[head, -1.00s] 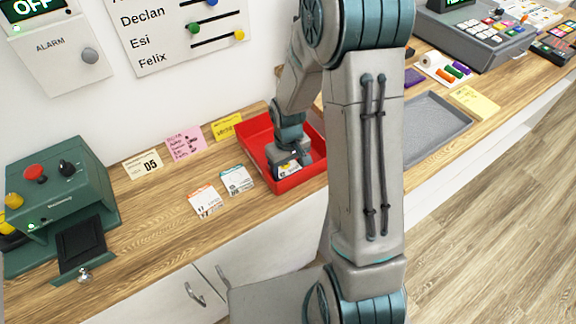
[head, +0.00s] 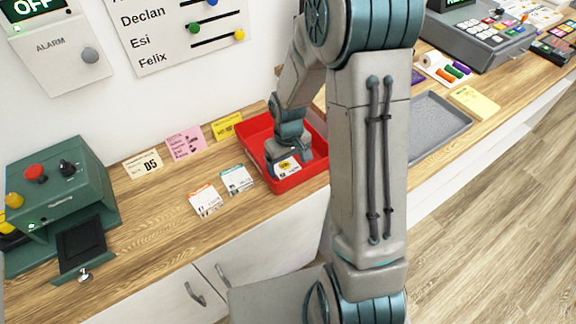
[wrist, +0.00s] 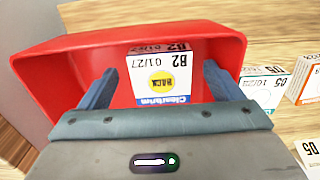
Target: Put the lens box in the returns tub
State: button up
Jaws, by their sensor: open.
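A white lens box (wrist: 160,82) with a blue band, a yellow round mark and "B2 01/27" is inside the red tub (wrist: 68,68), which I take as the returns tub. In the head view the box (head: 289,167) shows near the front wall of the tub (head: 291,185). My gripper (wrist: 158,90) is open over the tub. Its two fingers stand left and right of the box, with visible gaps on both sides. In the head view my gripper (head: 290,157) reaches down into the tub and hides part of the box.
Two small white boxes, one orange-banded (head: 206,201) and one teal-banded (head: 237,180), stand left of the tub. Sticky notes (head: 185,143) lie behind them. A green machine (head: 60,185) is at far left. A grey tray (head: 437,125) lies to the right, partly behind my arm.

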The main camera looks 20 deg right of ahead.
aim_at(288, 170)
notch_tip(288, 170, up, 10)
jog(key=s+r+m+t, duration=0.1)
jog(key=s+r, duration=0.4)
jog(key=s, duration=0.3)
jog(key=s+r+m+t, duration=0.2)
jog(key=s+r, duration=0.3)
jog(key=s, duration=0.3)
jog(key=shift+s+d+r, duration=0.15)
jog(key=shift+d, duration=0.2)
